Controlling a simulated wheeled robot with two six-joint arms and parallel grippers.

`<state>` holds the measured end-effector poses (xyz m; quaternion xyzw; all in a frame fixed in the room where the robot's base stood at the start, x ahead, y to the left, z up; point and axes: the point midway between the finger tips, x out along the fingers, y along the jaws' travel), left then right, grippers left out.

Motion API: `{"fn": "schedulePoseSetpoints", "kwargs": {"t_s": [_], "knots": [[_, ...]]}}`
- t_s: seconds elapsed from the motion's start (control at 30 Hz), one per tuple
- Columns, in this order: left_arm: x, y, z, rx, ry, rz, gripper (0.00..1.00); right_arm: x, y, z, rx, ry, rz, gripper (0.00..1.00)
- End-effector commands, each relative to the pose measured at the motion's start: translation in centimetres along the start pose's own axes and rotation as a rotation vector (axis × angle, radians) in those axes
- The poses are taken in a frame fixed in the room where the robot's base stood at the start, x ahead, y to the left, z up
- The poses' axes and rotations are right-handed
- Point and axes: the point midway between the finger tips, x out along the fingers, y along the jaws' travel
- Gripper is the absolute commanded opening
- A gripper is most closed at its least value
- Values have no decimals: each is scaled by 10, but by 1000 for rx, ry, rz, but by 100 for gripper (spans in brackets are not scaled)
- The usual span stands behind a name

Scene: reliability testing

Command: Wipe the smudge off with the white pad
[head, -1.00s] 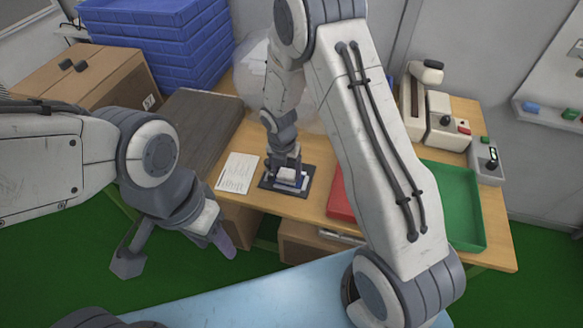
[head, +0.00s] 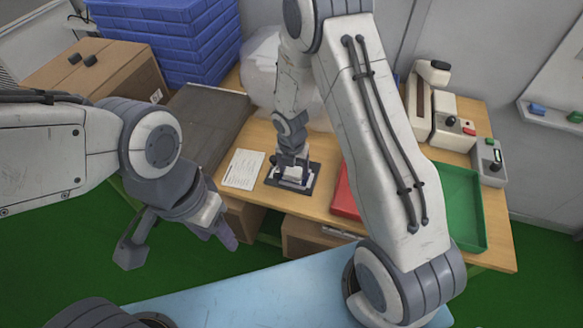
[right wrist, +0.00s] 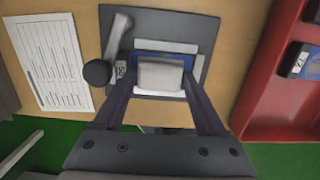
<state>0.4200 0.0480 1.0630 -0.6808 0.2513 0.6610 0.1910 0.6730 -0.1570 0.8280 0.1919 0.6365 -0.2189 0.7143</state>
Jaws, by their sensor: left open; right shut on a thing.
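My right gripper (head: 292,168) is shut on the white pad (right wrist: 160,75), which sits between its fingertips in the right wrist view. The pad is over a blue and white piece (right wrist: 152,57) on a dark grey plate (right wrist: 190,28); I cannot tell whether it touches that piece. The plate also shows on the table in the head view (head: 309,188). No smudge can be made out; the pad and fingers cover part of the piece. My left gripper (head: 178,243) is open and empty, in front of the table over the green floor.
A lever with a black knob (right wrist: 97,72) stands on the plate's left. A printed sheet (head: 243,169) lies left of the plate. A red tray (head: 345,196) and a green tray (head: 465,205) are to the right. A clear bag (head: 262,70) and blue crates (head: 175,45) stand behind.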

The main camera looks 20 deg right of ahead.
Motion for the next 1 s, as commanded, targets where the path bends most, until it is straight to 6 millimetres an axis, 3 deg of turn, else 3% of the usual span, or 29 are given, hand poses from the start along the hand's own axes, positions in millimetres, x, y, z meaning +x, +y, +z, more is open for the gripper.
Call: {"fn": "schedulePoseSetpoints", "kwargs": {"t_s": [0.5, 0.83, 1.0], "knots": [[0, 0, 0, 0, 0, 0, 50, -4, -35, 4, 7, -6, 6, 29], [0, 0, 0, 0, 0, 0, 50, -4, -35, 3, 4, -5, 5, 29], [-10, 1, 0, 0, 0, 0, 50, -13, -35, 4, 4, -5, 4, 29]]}}
